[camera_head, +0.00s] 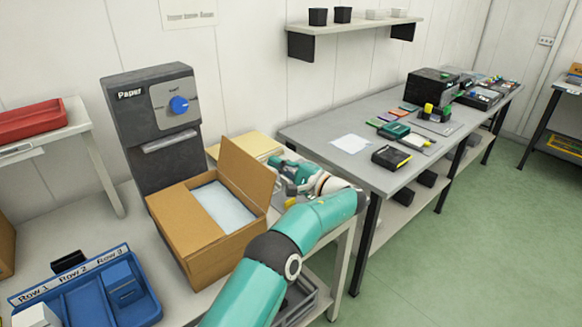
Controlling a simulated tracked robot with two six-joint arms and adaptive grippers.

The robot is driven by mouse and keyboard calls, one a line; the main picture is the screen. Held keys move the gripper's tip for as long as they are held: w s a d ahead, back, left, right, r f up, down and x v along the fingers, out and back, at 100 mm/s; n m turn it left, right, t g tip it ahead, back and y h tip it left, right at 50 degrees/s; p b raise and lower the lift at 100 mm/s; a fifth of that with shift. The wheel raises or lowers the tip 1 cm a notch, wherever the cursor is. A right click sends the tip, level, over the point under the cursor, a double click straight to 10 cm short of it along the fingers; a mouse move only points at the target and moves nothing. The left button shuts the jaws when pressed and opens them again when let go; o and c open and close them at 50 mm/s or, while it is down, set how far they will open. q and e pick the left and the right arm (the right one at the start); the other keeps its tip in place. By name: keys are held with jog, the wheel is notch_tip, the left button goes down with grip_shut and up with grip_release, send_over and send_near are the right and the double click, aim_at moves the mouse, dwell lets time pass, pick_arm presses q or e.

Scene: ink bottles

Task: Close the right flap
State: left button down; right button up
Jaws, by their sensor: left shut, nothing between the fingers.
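The cardboard box (215,258) stands on the near table with its top partly open. Its right flap (247,173) stands up, leaning outward a little. A flat brown panel (180,221), seemingly the left flap, covers the left part of the top. White material (224,206) shows inside. My left gripper (281,183) is just right of the raised flap, on its outer side, shut with nothing held. Its fingertips are small and partly hidden, so I cannot tell whether they touch the flap. My right gripper is not in view.
The grey Paper dispenser (152,125) with a blue knob stands behind the box. A blue row tray (88,296) lies at front left. A grey table (312,134) with several tools is at the right. A red bin (30,120) sits at far left.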

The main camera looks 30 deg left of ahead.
aim_at(257, 161)
pick_arm(q)
jog(key=shift+s+a+r+p, duration=0.3)
jog(key=shift+s+a, duration=0.25)
jog(key=shift+a, duration=0.2)
jog(key=shift+s+a+r+p, duration=0.3)
jog(key=shift+s+a, duration=0.2)
jog(key=shift+a, duration=0.25)
jog(key=shift+s+a+r+p, duration=0.2)
jog(key=shift+s+a+p, duration=0.1)
jog(key=shift+s+a, duration=0.35)
jog(key=shift+w+a, duration=0.1)
